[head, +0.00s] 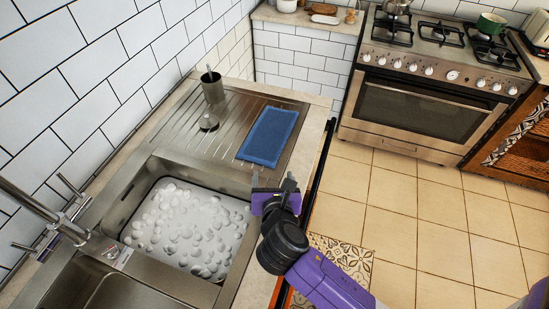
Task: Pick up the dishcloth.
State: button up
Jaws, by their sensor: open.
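A blue dishcloth (269,137) lies flat on the ribbed metal drainboard, near its right edge. My gripper (272,184) is in front of the cloth, over the right rim of the sink, and looks apart from it. It is open, and nothing shows between its fingers. Part of the gripper is hidden behind my black wrist.
The sink basin (190,232) holds foamy water. A faucet (52,218) stands at the left. A metal cup (212,87) and a small metal item (208,121) stand on the drainboard (185,125), left of the cloth. A stove (430,85) is at the back right.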

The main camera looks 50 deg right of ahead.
aim_at(272, 169)
jog(key=shift+s+d+f+n, duration=0.1)
jog(key=shift+s+d+n, duration=0.05)
jog(key=shift+n, duration=0.15)
jog(key=shift+w+d+f+b, duration=0.2)
jog(key=shift+f+b, duration=0.1)
jog(key=shift+b, duration=0.15)
jog(key=b+x, duration=0.4)
jog(key=x, duration=0.3)
jog(key=shift+w+r, duration=0.1)
jog(key=shift+r, duration=0.1)
jog(key=shift+x, duration=1.05)
jog(key=shift+d+f, duration=0.1)
jog(key=shift+f, duration=0.1)
jog(key=shift+w+d+f, duration=0.35)
jog(key=shift+w+d, duration=0.1)
jog(key=shift+s+f, duration=0.1)
jog(key=shift+f, duration=0.1)
grip_shut()
